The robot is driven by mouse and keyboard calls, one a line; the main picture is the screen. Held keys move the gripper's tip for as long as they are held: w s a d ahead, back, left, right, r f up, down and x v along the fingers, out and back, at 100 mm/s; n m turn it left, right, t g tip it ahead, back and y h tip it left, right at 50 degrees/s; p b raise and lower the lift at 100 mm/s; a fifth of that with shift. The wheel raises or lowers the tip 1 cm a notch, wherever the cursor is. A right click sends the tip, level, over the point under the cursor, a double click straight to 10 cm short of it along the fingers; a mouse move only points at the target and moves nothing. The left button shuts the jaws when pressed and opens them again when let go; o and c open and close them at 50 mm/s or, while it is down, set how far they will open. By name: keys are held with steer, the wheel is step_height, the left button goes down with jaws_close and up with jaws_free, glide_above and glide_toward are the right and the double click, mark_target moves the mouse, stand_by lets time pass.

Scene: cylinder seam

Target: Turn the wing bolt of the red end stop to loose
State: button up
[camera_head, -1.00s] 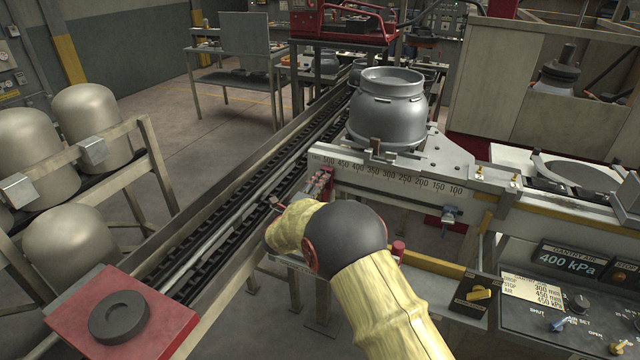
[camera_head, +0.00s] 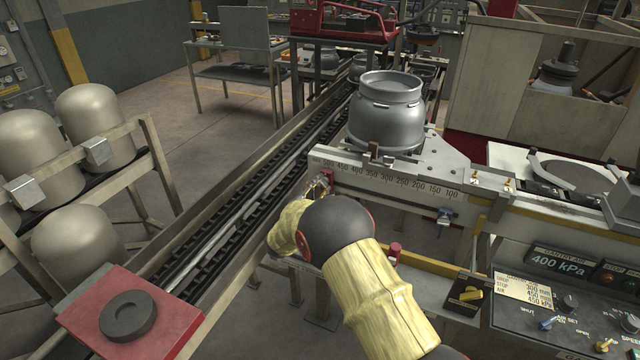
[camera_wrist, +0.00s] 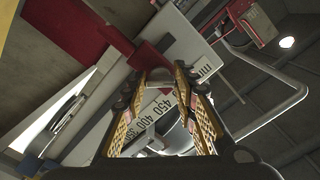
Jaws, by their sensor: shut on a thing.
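The red end stop (camera_head: 328,178) sits at the left end of the numbered rail (camera_head: 385,178), near the 500 mark. In the wrist view its red body (camera_wrist: 152,56) is just beyond my fingertips. My gripper (camera_head: 318,188) is at the stop's near side, partly hidden behind my yellow-sleeved arm in the head view. How far the bolt is turned cannot be told.
A grey cylinder (camera_head: 386,118) stands on a plate behind the rail. A red knob (camera_head: 394,250) is close to my arm. The conveyor (camera_head: 240,200) runs along the left, and a control panel (camera_head: 570,300) is at lower right.

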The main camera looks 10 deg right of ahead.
steer(key=n+p, duration=0.2)
steer(key=n, duration=0.2)
steer(key=shift+s+f, duration=0.1)
steer(key=shift+f+n+p, duration=0.1)
steer(key=shift+n+p, duration=0.65)
steer(key=shift+n, duration=0.55)
steer(key=shift+d, duration=0.1)
steer(key=o, duration=0.8)
steer(key=shift+o, duration=1.1)
steer(key=shift+o, duration=0.7)
steer(key=v, duration=1.2)
